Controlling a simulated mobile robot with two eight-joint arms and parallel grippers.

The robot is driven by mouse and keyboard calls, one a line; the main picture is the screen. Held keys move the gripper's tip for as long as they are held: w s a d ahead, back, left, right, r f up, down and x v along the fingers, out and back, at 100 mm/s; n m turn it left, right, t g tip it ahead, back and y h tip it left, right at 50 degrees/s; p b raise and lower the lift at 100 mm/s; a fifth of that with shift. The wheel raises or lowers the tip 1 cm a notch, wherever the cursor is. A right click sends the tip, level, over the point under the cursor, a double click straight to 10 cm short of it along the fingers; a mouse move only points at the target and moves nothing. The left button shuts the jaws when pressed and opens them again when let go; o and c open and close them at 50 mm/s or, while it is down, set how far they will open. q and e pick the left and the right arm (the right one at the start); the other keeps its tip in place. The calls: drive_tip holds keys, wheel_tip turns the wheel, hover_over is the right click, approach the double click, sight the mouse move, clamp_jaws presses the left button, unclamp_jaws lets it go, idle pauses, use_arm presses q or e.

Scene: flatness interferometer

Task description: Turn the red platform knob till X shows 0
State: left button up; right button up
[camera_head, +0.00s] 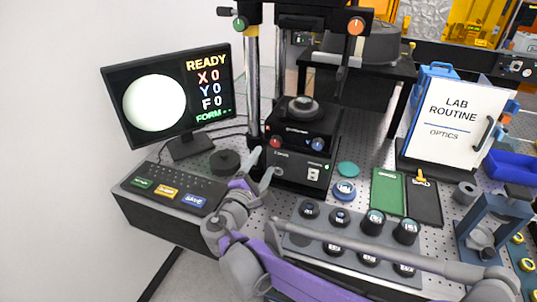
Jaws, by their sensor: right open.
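The red platform knob (275,142) is on the front left of the black platform unit under the interferometer column. A blue knob (318,144) sits to its right on the same unit. The monitor (168,92) at the left reads READY, with X 0, Y 0, F 0 and FORM with dashes, beside a plain white disc. My right gripper (265,164) is open and empty, in front of and just below the red knob, apart from it as far as I can tell. My left gripper is not in view.
A keyboard console (176,190) with coloured keys stands left of my arm. A tray of dark round pieces (302,238) lies behind my purple forearm. Green and black pads (388,192), a LAB ROUTINE board (458,118) and a blue-grey stand (484,228) are to the right.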

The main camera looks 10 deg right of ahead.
drive_tip(key=v, duration=0.2)
drive_tip(key=shift+s+a, duration=0.15)
drive_tip(key=shift+s, duration=0.05)
drive_tip(key=shift+f, duration=0.1)
idle(1.6)
